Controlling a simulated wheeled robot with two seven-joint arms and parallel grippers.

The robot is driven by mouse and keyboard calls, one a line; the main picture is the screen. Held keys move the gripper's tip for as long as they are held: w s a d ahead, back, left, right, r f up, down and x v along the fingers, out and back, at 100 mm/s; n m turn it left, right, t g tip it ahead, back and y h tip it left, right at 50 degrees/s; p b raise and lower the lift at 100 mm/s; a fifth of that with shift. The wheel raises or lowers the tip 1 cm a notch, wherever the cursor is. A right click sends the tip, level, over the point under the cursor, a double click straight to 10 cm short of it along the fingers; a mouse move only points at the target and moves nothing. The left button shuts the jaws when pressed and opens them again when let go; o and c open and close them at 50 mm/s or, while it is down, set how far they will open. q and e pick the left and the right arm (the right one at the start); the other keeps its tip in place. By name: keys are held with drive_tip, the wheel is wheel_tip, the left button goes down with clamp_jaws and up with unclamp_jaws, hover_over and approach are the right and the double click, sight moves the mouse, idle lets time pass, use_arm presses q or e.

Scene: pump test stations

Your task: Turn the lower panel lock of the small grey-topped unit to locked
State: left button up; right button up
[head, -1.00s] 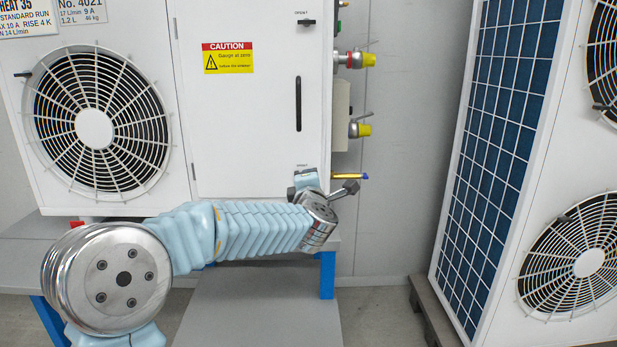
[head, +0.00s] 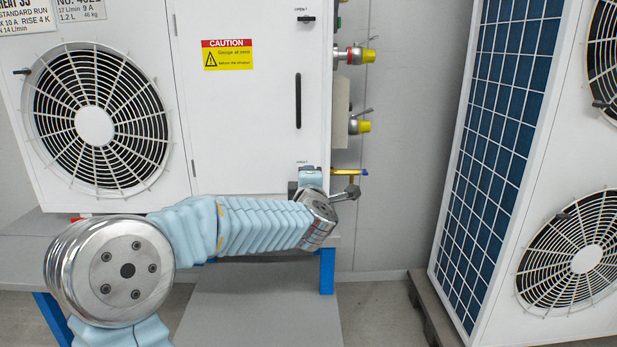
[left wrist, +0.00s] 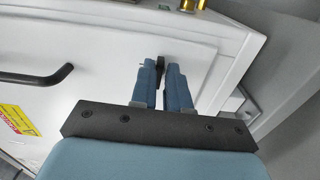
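The small grey-topped unit (head: 250,130) stands at the left centre of the head view; its top is out of frame. In the head view its lower panel lock is hidden behind my left gripper (head: 308,178) at the door's lower right corner. In the left wrist view the lock's black lever (left wrist: 161,63) shows between the two blue fingertips of my left gripper (left wrist: 161,72). The fingers are close together on either side of it, with little or no gap. The lever seems to lie roughly across the line of the door handle (left wrist: 38,77). My right gripper is not in view.
The upper panel lock (head: 306,19) sits at the door's top right. Yellow-capped valves (head: 362,56) and a yellow pipe (head: 350,172) stick out from the unit's right side.

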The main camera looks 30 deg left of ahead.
use_arm(q)
drive_tip(key=shift+o, duration=1.4)
drive_tip(key=v, duration=1.3)
drive_tip(key=shift+s+d+b, duration=0.25)
drive_tip(key=shift+s+b, duration=0.05)
drive_tip(key=shift+b, duration=0.1)
drive_tip(key=shift+w+f, duration=0.1)
drive_tip(key=shift+f, duration=0.05)
